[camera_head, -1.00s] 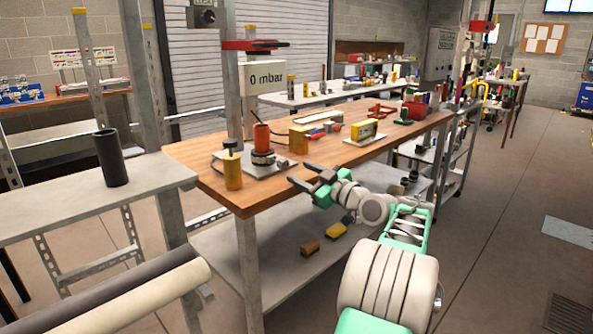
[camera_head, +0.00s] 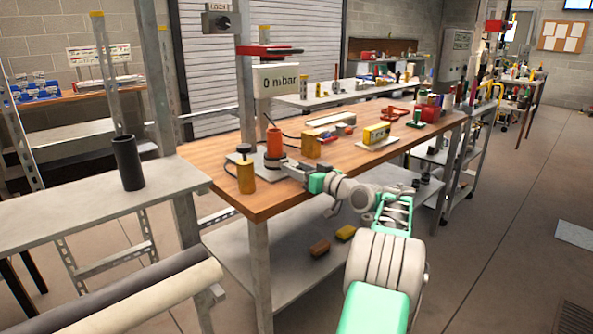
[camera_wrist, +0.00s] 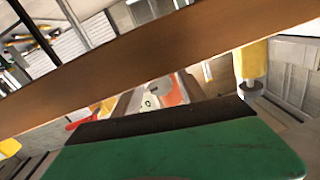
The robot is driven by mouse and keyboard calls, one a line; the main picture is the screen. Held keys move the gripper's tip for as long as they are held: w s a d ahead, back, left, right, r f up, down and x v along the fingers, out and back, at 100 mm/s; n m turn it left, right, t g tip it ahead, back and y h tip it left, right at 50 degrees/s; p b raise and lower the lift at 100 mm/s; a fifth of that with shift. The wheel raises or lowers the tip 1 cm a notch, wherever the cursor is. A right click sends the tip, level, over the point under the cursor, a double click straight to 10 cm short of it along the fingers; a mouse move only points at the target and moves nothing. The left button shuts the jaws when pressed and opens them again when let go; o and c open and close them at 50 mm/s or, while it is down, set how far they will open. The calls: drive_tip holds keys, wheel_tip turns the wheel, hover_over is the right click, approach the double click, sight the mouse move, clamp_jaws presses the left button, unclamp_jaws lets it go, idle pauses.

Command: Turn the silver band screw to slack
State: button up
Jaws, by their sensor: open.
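An orange upright cylinder (camera_head: 274,143) stands in a dark and silver banded base on a grey plate at the near left end of the wooden bench (camera_head: 236,199). I cannot make out the band screw in the head view; in the wrist view the orange part (camera_wrist: 178,92) shows small and tilted, with pale metal beside it. My gripper (camera_head: 288,172) is open, its grey fingers reaching left over the plate just right of the banded base. I cannot tell whether they touch it. A green part of my gripper and a dark pad fill the lower wrist view.
A yellow cylinder with a dark knob (camera_head: 245,172) stands close left of the orange one. A yellow block (camera_head: 311,145) is behind my gripper. A gauge reading 0 mbar (camera_head: 277,81) hangs above.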

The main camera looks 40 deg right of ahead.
drive_tip(key=shift+c, duration=0.3)
clamp_jaws()
idle(0.3)
